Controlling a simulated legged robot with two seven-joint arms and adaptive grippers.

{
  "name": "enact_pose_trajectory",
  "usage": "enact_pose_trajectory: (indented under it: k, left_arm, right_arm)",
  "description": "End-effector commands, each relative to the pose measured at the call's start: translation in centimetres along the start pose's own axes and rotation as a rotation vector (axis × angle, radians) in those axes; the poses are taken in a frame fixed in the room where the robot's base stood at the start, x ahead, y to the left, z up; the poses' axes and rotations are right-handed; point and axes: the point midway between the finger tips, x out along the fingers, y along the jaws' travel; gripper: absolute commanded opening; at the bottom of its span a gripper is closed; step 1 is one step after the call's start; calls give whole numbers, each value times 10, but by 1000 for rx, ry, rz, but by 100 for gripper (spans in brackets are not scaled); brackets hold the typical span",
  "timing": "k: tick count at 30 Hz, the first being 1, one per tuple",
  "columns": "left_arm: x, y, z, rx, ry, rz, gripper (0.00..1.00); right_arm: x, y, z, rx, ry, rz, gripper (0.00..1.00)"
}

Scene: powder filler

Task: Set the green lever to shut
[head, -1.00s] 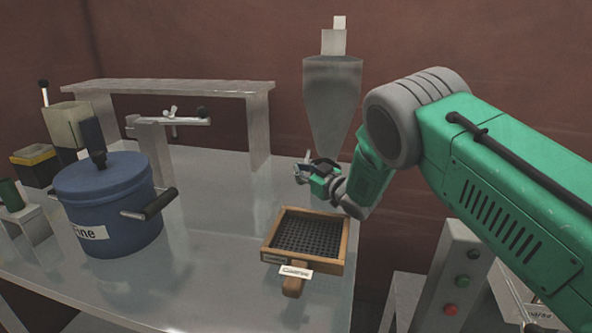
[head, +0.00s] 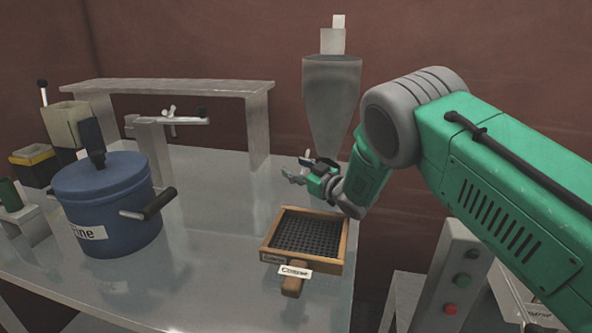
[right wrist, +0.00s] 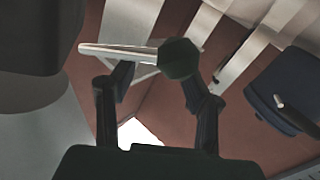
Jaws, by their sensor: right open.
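In the right wrist view, a lever with a pale rod (right wrist: 115,50) and a dark green knob (right wrist: 180,58) lies across the space at my fingertips. The knob overlaps the right-hand fingertip in the picture; I cannot tell whether they touch. My right gripper (right wrist: 155,76) is open, its fingers spread apart. In the head view, my right gripper (head: 300,172) is just left of the lower end of the grey hopper (head: 332,95), above the table. The lever is not clear in the head view. My left gripper is out of view.
A wooden-framed sieve (head: 340,262) lies on the table (head: 215,255) below my right gripper. A blue lidded pot (head: 110,215) labelled "Fine" stands at left. A grey shelf (head: 258,130) stands behind. A button box (head: 453,275) is at right. The table's middle is clear.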

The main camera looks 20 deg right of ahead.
Motion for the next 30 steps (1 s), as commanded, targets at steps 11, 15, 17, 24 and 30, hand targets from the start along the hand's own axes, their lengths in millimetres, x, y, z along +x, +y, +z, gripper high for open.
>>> enact_pose_trajectory:
  k: [11,15,17,24,30]
  left_arm:
    - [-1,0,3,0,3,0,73]
    - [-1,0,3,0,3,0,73]
    - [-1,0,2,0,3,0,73]
    - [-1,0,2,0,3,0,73]
    - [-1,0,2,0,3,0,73]
  right_arm:
    - [-44,2,2,3,-4,3,44]
    - [-75,3,2,5,-2,3,44]
    - [-86,3,3,3,-3,2,44]
    - [-116,3,4,3,-2,0,44]
    - [-120,3,3,3,1,0,44]
